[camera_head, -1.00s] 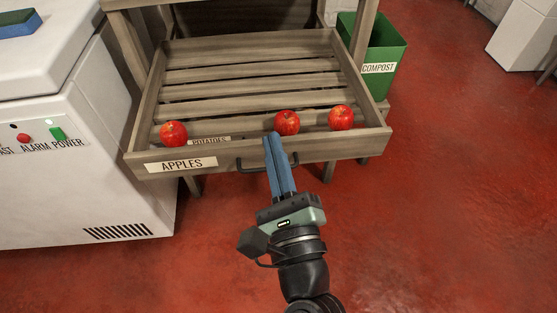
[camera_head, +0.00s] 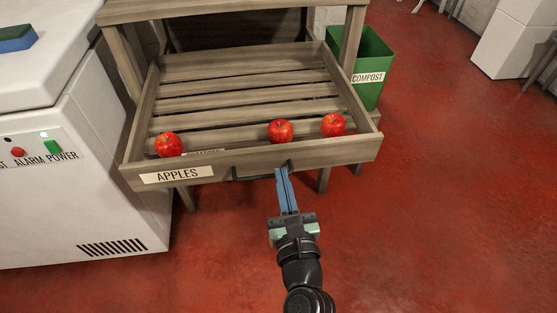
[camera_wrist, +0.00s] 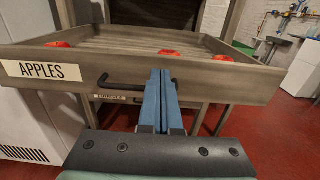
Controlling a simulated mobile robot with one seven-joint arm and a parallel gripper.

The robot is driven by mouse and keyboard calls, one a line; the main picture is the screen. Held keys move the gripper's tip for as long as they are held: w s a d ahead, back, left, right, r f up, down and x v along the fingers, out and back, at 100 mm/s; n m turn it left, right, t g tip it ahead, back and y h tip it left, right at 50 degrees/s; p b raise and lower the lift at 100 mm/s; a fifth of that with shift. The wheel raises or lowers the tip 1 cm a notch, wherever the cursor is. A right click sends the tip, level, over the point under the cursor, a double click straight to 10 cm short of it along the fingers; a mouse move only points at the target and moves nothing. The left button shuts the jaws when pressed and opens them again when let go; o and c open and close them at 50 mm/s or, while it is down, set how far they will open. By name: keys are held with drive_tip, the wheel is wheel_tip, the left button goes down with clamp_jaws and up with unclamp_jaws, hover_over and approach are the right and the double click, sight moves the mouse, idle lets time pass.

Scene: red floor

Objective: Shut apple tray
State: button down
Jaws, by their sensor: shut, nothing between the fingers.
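The wooden apple tray (camera_head: 310,153) is pulled out from its stand, with a slatted bottom and an "APPLES" label on the left of its front board. Three red apples (camera_head: 280,131) lie inside near the front. A dark bar handle (camera_head: 250,177) is on the front board; it also shows in the wrist view (camera_wrist: 121,86). My gripper (camera_head: 282,172) has blue fingers closed together with nothing between them. The fingertips are at the front board by the right end of the handle. In the wrist view the fingers (camera_wrist: 160,72) overlap the handle's right part; I cannot tell whether they touch.
A white freezer (camera_head: 85,180) stands close on the left. A green compost bin (camera_head: 368,75) is at the right behind the tray. The red floor is clear in front and right.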

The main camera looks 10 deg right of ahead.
sight(276, 152)
drive_tip(key=shift+w+b, duration=0.3)
drive_tip(key=shift+w, duration=1.9)
